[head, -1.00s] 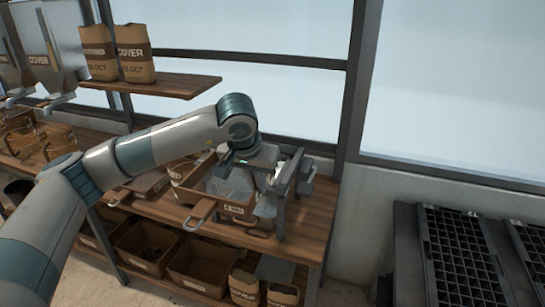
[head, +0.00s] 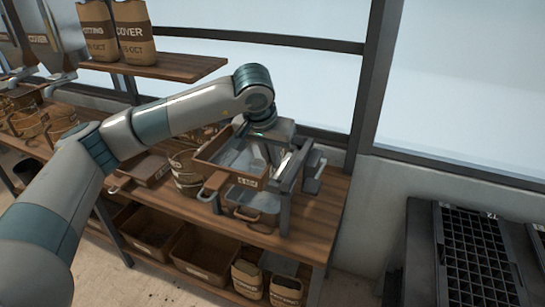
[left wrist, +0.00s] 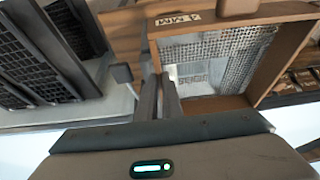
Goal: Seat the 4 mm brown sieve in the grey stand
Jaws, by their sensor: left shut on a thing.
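The brown 4 mm sieve (head: 215,160) has a wooden frame, a wire mesh bottom and a label on its front wall. My left gripper (head: 276,145) is shut on its right side wall; the fingertips are hard to see in the head view. In the left wrist view the gripper fingers (left wrist: 162,95) meet the left wall of the sieve (left wrist: 283,62), with the mesh beside them. The grey stand (head: 285,213) is on the bench. The sieve is held above and partly in front of it, slightly tilted, and hides part of it. My right gripper is not in view.
A metal pan (head: 250,202) with a brown handle sits low at the stand, under the sieve. The wooden bench (head: 310,232) has bare room to the right. Black cell trays (head: 478,250) lie at the far right.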

